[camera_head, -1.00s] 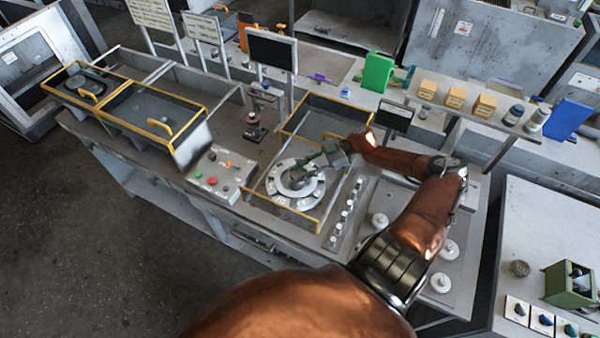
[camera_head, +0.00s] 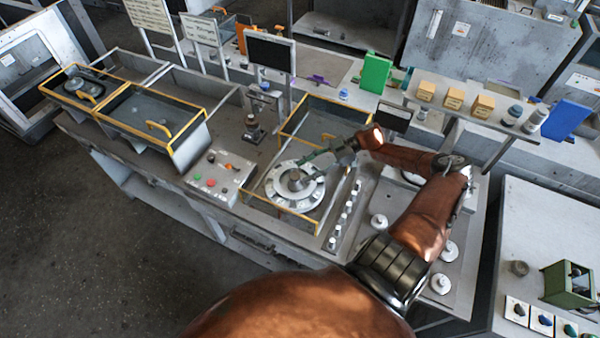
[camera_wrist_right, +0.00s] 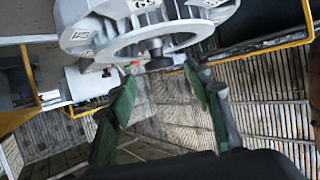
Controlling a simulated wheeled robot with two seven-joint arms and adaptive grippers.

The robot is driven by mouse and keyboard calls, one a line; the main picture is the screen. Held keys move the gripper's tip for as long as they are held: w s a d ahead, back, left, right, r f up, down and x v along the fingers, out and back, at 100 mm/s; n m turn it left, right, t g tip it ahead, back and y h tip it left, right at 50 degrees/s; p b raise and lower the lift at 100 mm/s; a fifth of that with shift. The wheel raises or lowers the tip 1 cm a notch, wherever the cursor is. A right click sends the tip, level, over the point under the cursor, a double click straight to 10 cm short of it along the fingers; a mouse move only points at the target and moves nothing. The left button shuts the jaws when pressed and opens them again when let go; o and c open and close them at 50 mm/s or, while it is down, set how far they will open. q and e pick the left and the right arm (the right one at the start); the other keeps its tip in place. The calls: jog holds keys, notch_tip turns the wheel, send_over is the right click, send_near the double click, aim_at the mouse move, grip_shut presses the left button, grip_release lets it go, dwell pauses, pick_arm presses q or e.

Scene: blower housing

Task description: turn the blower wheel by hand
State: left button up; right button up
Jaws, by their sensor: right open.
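The blower wheel (camera_head: 310,203) is a pale ring-shaped wheel with dark markings, lying in the yellow-edged bay at the middle of the bench. It also fills the top of the right wrist view (camera_wrist_right: 205,32), with a dark round hub part below its rim. My right gripper (camera_head: 308,172) reaches over the wheel from the upper right. In the right wrist view its two green-padded fingers (camera_wrist_right: 162,78) are spread with nothing between them, just below the wheel's near rim in the picture. Whether a fingertip touches the wheel cannot be told. My left gripper is out of view.
A yellow-edged guard frame (camera_head: 325,104) surrounds the wheel's bay. A row of small knobs (camera_head: 345,212) stands to its right. A button panel (camera_head: 217,178) lies to its left. A dark monitor (camera_head: 271,53) and a green block (camera_head: 376,73) stand behind.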

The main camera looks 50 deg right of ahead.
jog(key=v, duration=0.8)
jog(key=shift+d, duration=0.25)
jog(key=shift+s+r, duration=0.1)
